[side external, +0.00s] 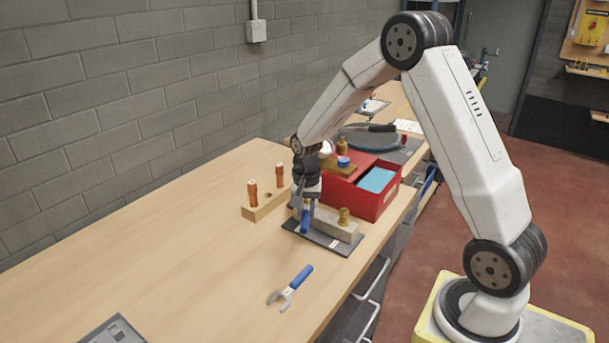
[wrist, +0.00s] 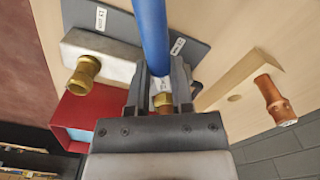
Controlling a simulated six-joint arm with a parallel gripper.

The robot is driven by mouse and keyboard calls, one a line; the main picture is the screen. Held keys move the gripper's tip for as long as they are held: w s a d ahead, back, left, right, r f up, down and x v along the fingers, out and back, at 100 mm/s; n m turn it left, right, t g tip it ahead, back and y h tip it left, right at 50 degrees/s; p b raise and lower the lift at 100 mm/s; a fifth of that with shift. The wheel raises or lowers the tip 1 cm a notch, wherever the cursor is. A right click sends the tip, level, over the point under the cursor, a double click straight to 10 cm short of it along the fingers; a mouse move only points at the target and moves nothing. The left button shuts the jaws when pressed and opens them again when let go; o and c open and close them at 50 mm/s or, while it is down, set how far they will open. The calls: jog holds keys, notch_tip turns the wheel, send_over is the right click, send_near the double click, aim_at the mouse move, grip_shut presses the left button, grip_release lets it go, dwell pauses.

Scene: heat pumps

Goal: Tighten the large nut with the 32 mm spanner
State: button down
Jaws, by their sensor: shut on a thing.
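My gripper (side external: 306,197) is shut on a blue-handled spanner (side external: 305,219) above the grey mat. In the wrist view, the blue handle (wrist: 152,38) runs up from between the fingers (wrist: 160,92); the spanner's jaw end is not clear. A second blue-handled spanner (side external: 291,285) lies on the bench, its open jaw towards the left. A pale block (side external: 325,223) carries a brass fitting with a nut (side external: 344,216), which also shows in the wrist view (wrist: 85,72). Another brass nut (wrist: 163,103) shows close between the fingers. I cannot tell which nut is larger, or the spanner sizes.
The grey mat (side external: 327,243) has white labels. A red box (side external: 377,205) stands behind the block on the right. A wooden holder (side external: 266,208) with two copper-coloured pieces stands to the left. A grey panel (side external: 114,331) lies at the front. The bench's left and middle are clear.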

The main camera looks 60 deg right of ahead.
jog(key=shift+w+d, duration=0.3)
jog(key=shift+d, duration=0.25)
jog(key=shift+w+a, duration=0.1)
jog(key=shift+w, duration=0.05)
dwell(0.5)
